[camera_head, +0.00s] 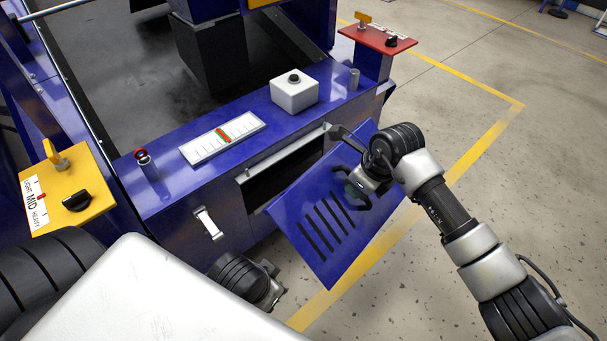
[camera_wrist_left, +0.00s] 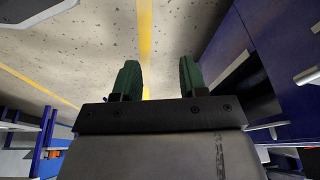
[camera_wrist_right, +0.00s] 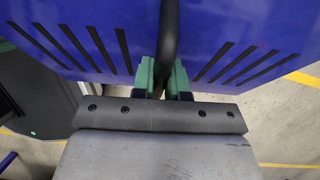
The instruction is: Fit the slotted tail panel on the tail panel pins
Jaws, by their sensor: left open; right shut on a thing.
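The slotted tail panel (camera_head: 340,235) is a blue plate with several dark slots, held tilted in front of the machine's dark opening (camera_head: 285,172). My right gripper (camera_head: 355,190) is shut on the panel's black bar handle, which runs between the green fingers in the right wrist view (camera_wrist_right: 162,75). The slotted panel (camera_wrist_right: 85,40) fills the upper part of that view. My left gripper (camera_head: 272,287) is low in front of the machine, open and empty; its green fingers are apart in the left wrist view (camera_wrist_left: 160,80).
The blue machine frame (camera_head: 180,190) carries a white button box (camera_head: 294,94), a scale plate (camera_head: 222,137) and a silver handle (camera_head: 207,222). A yellow selector panel (camera_head: 75,190) is at left and a red panel (camera_head: 378,38) at back right. The floor (camera_head: 480,160) at right is clear.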

